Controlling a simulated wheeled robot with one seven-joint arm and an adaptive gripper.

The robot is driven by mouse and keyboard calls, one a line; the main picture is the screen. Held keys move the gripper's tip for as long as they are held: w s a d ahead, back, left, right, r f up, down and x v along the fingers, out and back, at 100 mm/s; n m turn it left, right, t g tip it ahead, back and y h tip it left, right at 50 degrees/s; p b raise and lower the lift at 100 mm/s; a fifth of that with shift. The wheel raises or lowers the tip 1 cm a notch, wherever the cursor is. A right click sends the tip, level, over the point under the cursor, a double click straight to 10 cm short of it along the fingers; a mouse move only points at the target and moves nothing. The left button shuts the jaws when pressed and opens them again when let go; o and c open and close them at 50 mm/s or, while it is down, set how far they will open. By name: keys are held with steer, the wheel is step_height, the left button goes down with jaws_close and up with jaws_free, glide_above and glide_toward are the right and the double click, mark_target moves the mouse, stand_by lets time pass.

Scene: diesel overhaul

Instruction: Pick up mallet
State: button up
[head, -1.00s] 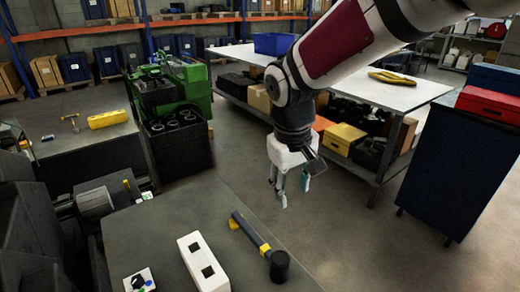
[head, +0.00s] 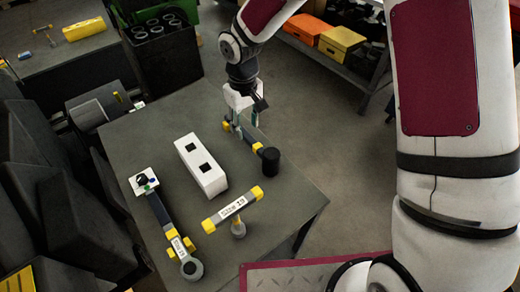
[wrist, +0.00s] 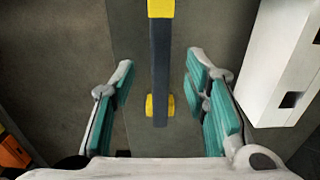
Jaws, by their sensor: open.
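The mallet lies on the dark grey table, with its black head (head: 271,160) toward the right and its grey and yellow handle running up and left. My gripper (head: 240,121) is over the handle, pointing down, and partly hides it. In the wrist view the mallet handle (wrist: 160,60) runs lengthwise between the two green-padded fingers of my gripper (wrist: 161,62). The gripper is open, with a gap on each side of the handle. The mallet head is outside the wrist view.
A white block with square holes (head: 201,167) stands left of the mallet. A labelled yellow-ended tool (head: 232,207) and another labelled tool (head: 165,218) are nearby on the table (head: 130,140). A black bin (head: 165,60) stands behind the table.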

mark_target(246, 134)
steer(key=shift+s+f+p, duration=0.15)
steer(key=shift+f+p, duration=0.4)
steer(key=shift+f, duration=2.45)
jaws_close()
